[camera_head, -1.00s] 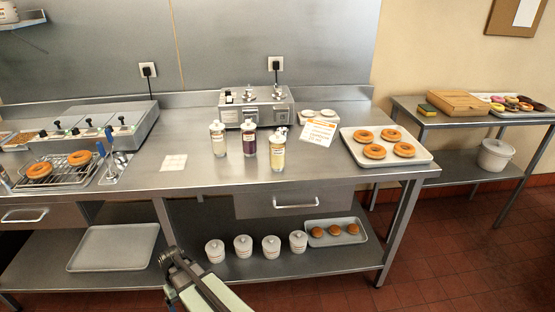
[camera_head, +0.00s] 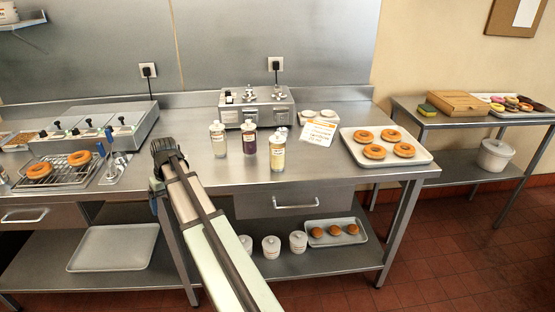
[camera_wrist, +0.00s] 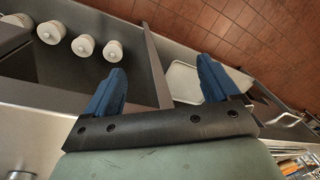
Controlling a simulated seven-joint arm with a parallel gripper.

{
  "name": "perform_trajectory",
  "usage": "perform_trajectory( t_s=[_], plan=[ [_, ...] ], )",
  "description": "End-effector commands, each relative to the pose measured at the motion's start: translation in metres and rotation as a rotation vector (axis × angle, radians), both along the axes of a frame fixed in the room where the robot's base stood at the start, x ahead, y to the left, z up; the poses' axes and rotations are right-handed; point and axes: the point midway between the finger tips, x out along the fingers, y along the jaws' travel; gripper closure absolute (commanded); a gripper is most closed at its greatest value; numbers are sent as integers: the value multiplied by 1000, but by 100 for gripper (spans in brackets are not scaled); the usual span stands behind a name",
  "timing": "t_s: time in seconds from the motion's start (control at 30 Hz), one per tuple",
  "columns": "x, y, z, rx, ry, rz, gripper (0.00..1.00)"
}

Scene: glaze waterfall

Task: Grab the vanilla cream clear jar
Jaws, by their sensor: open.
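Three clear jars with pale lids stand in a group on the steel counter: a pale one (camera_head: 218,141) at the left, a dark purple one (camera_head: 249,139) in the middle, and a cream-yellow one (camera_head: 277,154) at the right, nearest the front. Their labels are too small to read, so I cannot tell for sure which is vanilla cream. My gripper (camera_head: 166,150) shows over the counter's front part, left of the jars and apart from them. In the wrist view its two blue fingers (camera_wrist: 162,85) are spread wide with nothing between them; no clear jar shows clearly there.
A steel machine (camera_head: 257,107) stands behind the jars. A wire rack (camera_head: 75,177) with donuts is at the left. White lidded pots (camera_head: 298,242) stand on the lower shelf.

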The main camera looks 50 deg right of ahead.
Motion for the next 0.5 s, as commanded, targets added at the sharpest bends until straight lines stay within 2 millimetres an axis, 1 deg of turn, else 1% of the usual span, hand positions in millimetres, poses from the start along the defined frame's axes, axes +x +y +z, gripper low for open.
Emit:
perform_trajectory(
  t_s=[0.03, 0.17, 0.2, 0.27, 0.33, 0.4, 0.47, 0.5],
  plan=[
    [5, -7, 19, -3, -18, -4, 11],
    [9, -22, 60, -7, -55, -10, 11],
    [9, -28, 73, -10, -66, -14, 11],
    [7, -40, 91, -13, -85, -21, 11],
    [0, -64, 113, -23, -110, -36, 11],
    [-10, -90, 126, -34, -130, -54, 11],
    [-20, -112, 136, -44, -145, -70, 11],
    [-27, -127, 141, -51, -155, -79, 11]
  ],
)
